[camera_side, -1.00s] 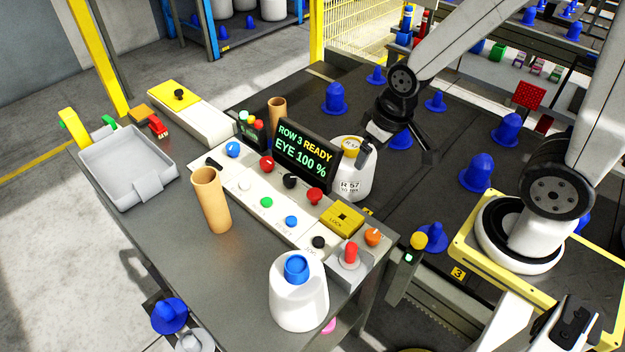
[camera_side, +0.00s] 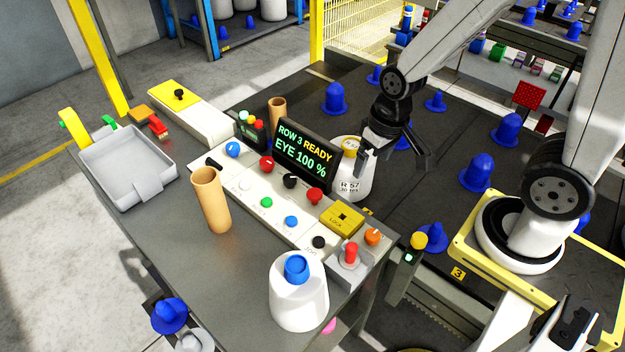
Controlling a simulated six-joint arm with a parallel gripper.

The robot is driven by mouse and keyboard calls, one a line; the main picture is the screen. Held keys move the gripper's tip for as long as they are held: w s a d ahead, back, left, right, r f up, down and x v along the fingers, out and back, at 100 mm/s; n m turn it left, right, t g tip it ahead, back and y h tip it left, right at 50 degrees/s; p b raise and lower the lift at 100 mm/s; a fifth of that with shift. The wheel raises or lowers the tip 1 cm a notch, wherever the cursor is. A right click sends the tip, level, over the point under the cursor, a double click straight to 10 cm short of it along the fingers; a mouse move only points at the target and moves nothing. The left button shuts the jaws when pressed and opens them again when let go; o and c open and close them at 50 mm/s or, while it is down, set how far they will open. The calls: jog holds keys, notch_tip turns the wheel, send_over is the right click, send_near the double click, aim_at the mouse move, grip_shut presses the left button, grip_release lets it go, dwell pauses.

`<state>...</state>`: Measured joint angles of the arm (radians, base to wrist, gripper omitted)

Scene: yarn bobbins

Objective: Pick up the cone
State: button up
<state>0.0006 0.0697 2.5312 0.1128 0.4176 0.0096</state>
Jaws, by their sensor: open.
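A white yarn cone (camera_side: 350,186) with a yellow top and a label reading "R 57" stands upright behind the display, which hides its left side. My gripper (camera_side: 394,160) is open, pointing down, just right of this cone's top. Its left finger overlaps the cone's upper right edge in the picture; I cannot tell if they touch. No yarn shows between the fingers. A second white cone (camera_side: 298,300) with a blue tube top stands upright on the near end of the grey table, well away from my gripper.
The display (camera_side: 306,153) and button panel (camera_side: 262,198) stand left of the gripper. Tan tubes (camera_side: 211,200) (camera_side: 277,112) stand upright. Blue pegs (camera_side: 477,172) (camera_side: 336,98) rise from the dark deck around the gripper. A grey tray (camera_side: 128,195) sits at the left.

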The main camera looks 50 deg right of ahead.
jog(key=s+a+f+m+g+y, duration=0.3)
jog(key=a+f+m+g+y, duration=0.2)
jog(key=a+m, duration=0.2)
jog(key=m+y, duration=0.6)
jog(key=m, duration=0.1)
send_near(300, 259)
notch_tip(300, 259, down, 2)
jog(key=s+a, duration=0.2)
jog(key=shift+w+a+f+m+t+y, duration=0.2)
jog(key=shift+w+a+m+t+y, duration=0.1)
jog(key=shift+t+y, duration=0.2)
jog(key=shift+x, duration=1.3)
jog(key=shift+x, duration=2.6)
jog(key=shift+r, duration=0.1)
grip_shut()
